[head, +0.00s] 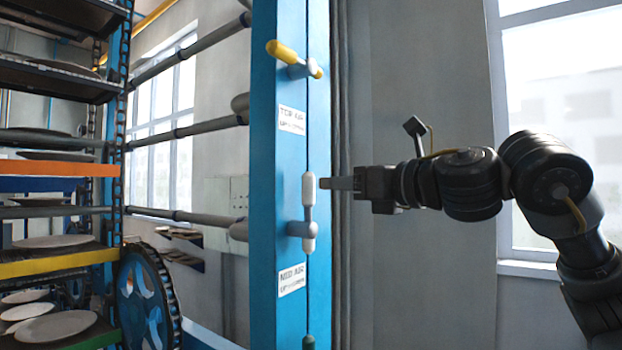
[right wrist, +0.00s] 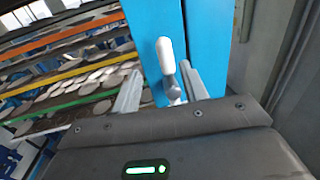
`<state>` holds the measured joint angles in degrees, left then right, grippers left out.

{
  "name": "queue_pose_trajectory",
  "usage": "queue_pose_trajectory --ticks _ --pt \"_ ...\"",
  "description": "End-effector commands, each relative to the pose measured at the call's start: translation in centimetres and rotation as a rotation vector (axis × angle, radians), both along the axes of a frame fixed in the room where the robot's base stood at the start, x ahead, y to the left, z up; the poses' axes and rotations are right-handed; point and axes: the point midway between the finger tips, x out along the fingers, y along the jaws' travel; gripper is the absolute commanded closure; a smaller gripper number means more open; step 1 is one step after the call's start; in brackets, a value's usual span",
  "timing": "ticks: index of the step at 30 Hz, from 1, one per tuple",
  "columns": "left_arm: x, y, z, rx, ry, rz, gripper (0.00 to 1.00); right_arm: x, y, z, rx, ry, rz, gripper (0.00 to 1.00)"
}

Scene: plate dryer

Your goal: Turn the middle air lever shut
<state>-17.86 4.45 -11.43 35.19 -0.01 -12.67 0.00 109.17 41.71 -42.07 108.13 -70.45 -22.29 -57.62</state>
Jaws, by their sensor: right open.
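The middle air lever (head: 308,190) is a white handle on a grey hub, standing upright on the blue post, above a label that seems to read "MID AIR". My right gripper (head: 327,183) is beside its upper part, coming from the right with fingers pointing left. In the right wrist view, the white lever (right wrist: 166,58) shows between the two open fingers of my right gripper (right wrist: 160,78). I cannot tell whether a finger touches it. My left gripper is not in view.
A yellow lever (head: 285,53) sits tilted higher on the blue post (head: 270,210). The top of a green lever (head: 308,342) shows below. Racks of plates (head: 55,325) and a chain wheel (head: 148,300) stand at left.

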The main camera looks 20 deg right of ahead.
Motion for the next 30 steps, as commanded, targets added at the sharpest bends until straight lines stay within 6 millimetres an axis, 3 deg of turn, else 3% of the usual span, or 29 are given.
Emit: queue_pose_trajectory --ticks 3,5,12,14,25,30 --pt "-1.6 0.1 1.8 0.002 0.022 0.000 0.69 2.2 1.3 0.3 -0.001 0.010 0.001 0.56" --pt "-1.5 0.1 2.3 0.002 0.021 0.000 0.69 3.2 1.8 0.3 -0.001 0.010 0.000 0.56" --pt "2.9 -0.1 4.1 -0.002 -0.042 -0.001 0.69 6.0 3.5 0.2 -0.001 0.006 -0.002 0.56" --pt "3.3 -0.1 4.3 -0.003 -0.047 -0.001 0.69 6.4 3.7 0.1 0.000 0.006 -0.002 0.56" --pt "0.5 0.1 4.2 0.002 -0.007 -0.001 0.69 6.9 4.0 -0.1 -0.001 0.004 -0.003 0.56" --pt "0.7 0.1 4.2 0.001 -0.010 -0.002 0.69 6.9 4.0 -0.1 -0.001 0.004 -0.003 0.77"
